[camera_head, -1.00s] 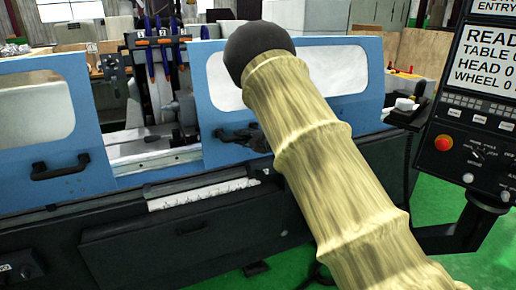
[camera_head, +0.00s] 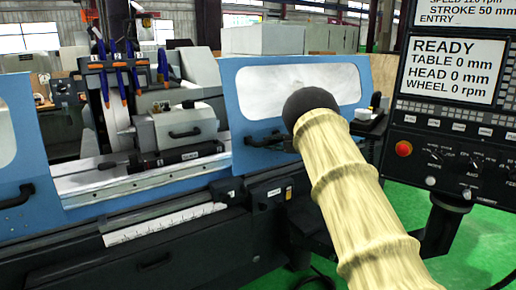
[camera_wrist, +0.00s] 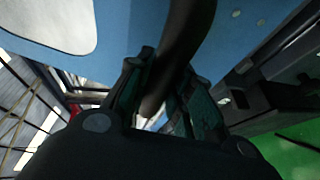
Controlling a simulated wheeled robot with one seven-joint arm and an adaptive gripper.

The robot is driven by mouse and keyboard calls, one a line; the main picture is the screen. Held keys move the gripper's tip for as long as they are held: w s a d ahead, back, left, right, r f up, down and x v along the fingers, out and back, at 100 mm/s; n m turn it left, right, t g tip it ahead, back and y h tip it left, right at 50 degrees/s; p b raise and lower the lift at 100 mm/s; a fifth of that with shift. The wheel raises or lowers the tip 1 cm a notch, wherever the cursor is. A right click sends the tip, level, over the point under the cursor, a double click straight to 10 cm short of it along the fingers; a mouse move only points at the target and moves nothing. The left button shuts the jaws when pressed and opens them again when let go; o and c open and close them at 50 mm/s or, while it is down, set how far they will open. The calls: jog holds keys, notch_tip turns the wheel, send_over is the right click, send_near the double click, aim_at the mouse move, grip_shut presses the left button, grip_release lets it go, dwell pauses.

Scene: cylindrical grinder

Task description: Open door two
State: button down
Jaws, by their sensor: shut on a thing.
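The right blue sliding door (camera_head: 240,100) of the grinder has a white window and a dark handle (camera_head: 265,139) near its lower left. The left blue door (camera_head: 35,150) is at the left edge. A wide gap lies between them. No door number is readable. In the wrist view my gripper (camera_wrist: 168,97) is shut on the curved black door handle (camera_wrist: 185,35), with a finger on each side. The blue door panel (camera_wrist: 125,22) is behind it. In the head view my arm covers the gripper and the door's lower right part.
Through the gap show the grey workhead (camera_head: 185,128), the machine bed (camera_head: 95,185) and several blue-and-orange nozzles (camera_head: 118,75). The control panel (camera_head: 450,120) with its red button stands close at the right. Green floor (camera_head: 480,240) is open at lower right.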

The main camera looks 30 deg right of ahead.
jog(key=shift+d+f, duration=0.2)
jog(key=shift+d, duration=0.9)
jog(key=c, duration=1.3)
grip_release()
jog(key=shift+w+a, duration=0.1)
jog(key=shift+o, duration=0.2)
jog(key=shift+r, duration=0.25)
